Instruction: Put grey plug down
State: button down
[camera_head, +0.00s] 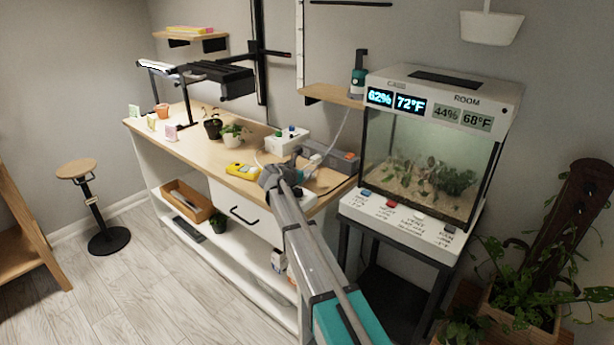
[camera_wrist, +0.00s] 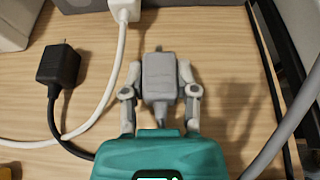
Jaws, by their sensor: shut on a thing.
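My gripper (camera_wrist: 160,92) is shut on the grey plug (camera_wrist: 159,76) in the wrist view, with one finger on each side of it. The plug is over the wooden bench top (camera_wrist: 215,60), and shadows fall on the wood to the right. I cannot tell whether the plug touches the wood. In the head view my gripper (camera_head: 290,173) is over the bench's right part, and the plug is too small to make out there. A black plug (camera_wrist: 58,65) with its cable lies left of the grey plug. A white plug (camera_wrist: 123,9) is at the top edge.
A yellow meter (camera_head: 242,170) and potted plants (camera_head: 232,133) stand on the bench to the left. A white box (camera_head: 286,140) and a grey power strip (camera_head: 340,158) are behind. A glass terrarium (camera_head: 430,160) stands to the right. Bare wood shows right of the plug.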

jog(key=shift+s+d+f, duration=0.1)
jog(key=shift+s+f, duration=0.2)
jog(key=shift+s, duration=0.1)
jog(key=shift+c, duration=1.9)
grip_release()
jog(key=shift+s, duration=0.2)
jog(key=shift+f+b, duration=0.1)
jog(key=shift+b, duration=0.2)
jog(key=shift+d+r+p, duration=0.1)
jog(key=shift+r+p, duration=0.15)
jog(key=shift+p, duration=0.15)
jog(key=shift+r+p, duration=0.2)
jog(key=shift+p, duration=0.1)
jog(key=p+v, duration=0.1)
jog(key=v, duration=0.2)
jog(key=p+v, duration=0.2)
jog(key=v, duration=0.1)
jog(key=w+p+v, duration=0.1)
jog(key=v, duration=0.3)
jog(key=shift+a+r, duration=0.3)
jog(key=shift+p+v, duration=0.45)
jog(key=shift+v, duration=0.35)
